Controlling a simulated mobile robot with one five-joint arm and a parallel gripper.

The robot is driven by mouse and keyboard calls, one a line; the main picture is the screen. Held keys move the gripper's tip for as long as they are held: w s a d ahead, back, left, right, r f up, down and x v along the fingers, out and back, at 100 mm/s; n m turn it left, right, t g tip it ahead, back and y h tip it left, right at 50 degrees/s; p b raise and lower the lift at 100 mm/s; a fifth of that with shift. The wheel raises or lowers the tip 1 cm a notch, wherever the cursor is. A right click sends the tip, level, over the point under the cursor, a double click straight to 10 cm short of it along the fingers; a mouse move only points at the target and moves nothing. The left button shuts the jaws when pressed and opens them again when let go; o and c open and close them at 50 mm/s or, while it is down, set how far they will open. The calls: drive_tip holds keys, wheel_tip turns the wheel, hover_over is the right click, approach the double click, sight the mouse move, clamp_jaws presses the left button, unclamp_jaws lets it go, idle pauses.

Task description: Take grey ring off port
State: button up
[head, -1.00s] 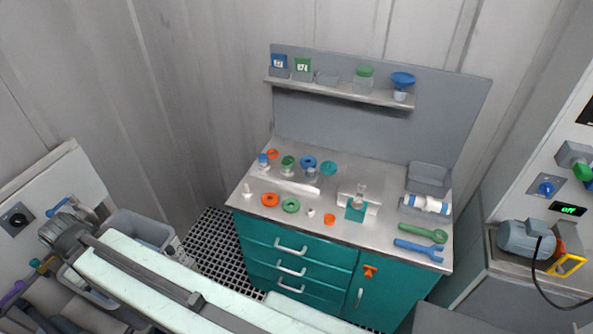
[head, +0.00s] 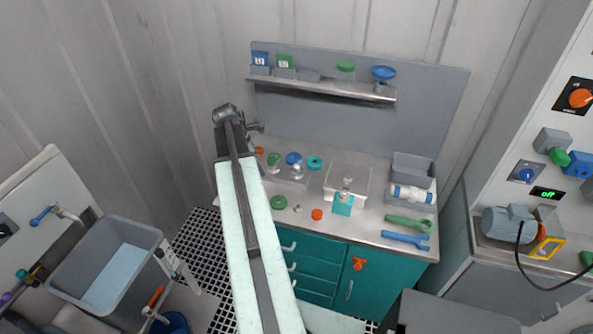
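I cannot make out a grey ring on a port for certain at this size. A teal block (head: 343,204) with a small grey fitting (head: 346,184) on top stands at the front of a white plate on the workbench (head: 352,228). A white cylinder with blue bands (head: 411,194) lies by a grey bin at the right of the bench. My gripper (head: 257,127) is raised at the end of my arm, above the bench's left side and apart from these things. It is too small and dark to tell whether it is open or shut.
A green ring (head: 278,202), an orange piece (head: 317,214) and colored caps (head: 293,159) sit on the bench. Green (head: 408,222) and blue (head: 405,239) wrenches lie at right. My arm hides the bench's left part. A shelf (head: 320,87) runs behind.

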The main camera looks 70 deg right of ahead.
drive_tip(key=n+g, duration=0.1)
drive_tip(key=n, duration=0.1)
hover_over(295, 166)
drive_tip(key=w+a, duration=0.1)
drive_tip(key=w, duration=0.1)
drive_tip(key=shift+m, duration=0.3)
drive_tip(key=b+x, duration=0.7)
drive_tip(key=shift+a+f+b, duration=0.3)
drive_tip(key=shift+a, duration=0.05)
drive_tip(key=shift+r, duration=0.2)
drive_tip(key=shift+c, duration=0.3)
drive_tip(key=c, duration=1.3)
drive_tip(key=shift+c, duration=0.2)
drive_tip(key=shift+r, duration=0.1)
